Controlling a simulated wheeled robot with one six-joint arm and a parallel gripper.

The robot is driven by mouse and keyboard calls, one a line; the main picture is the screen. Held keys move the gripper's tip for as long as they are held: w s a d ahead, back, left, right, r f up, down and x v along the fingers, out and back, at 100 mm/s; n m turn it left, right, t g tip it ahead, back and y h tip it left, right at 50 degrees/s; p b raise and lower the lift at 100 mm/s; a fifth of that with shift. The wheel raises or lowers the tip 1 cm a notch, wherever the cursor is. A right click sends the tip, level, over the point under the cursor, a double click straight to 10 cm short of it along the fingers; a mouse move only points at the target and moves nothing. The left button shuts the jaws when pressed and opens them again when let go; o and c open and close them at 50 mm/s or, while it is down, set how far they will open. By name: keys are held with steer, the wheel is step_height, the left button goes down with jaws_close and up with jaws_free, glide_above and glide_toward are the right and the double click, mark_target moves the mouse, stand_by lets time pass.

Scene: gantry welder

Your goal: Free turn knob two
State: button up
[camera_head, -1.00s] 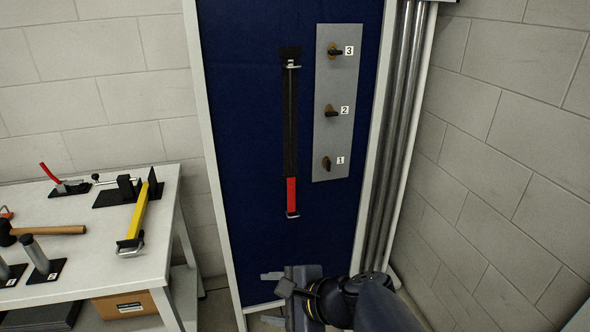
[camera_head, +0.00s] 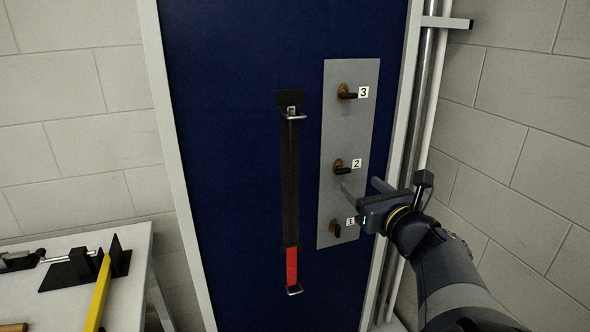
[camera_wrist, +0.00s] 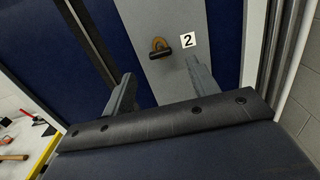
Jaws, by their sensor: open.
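Knob two (camera_head: 347,166) is a dark handle on a brass-coloured base, beside a white label "2", midway up a grey plate (camera_head: 350,118) on the blue panel. In the wrist view knob two (camera_wrist: 160,46) shows ahead of the fingers, a little above the gap between them, its handle pointing toward the label. My gripper (camera_head: 362,187) is open and empty, just below and to the right of knob two, apart from it. In the wrist view my gripper (camera_wrist: 158,82) has its two fingers spread wide. Knob three (camera_head: 346,92) is above and knob one (camera_head: 337,229) below.
A black strap with a red end (camera_head: 291,190) hangs left of the plate. Vertical pipes (camera_head: 424,110) run along the panel's right edge. A white table (camera_head: 125,290) with a yellow-handled tool (camera_head: 98,297) stands at the lower left.

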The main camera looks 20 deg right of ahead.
mark_target(344, 171)
steer(key=w, duration=0.7)
steer(key=shift+a, duration=0.2)
steer(key=shift+c, duration=0.3)
steer(key=shift+s+f, duration=0.1)
steer(key=c, duration=0.9)
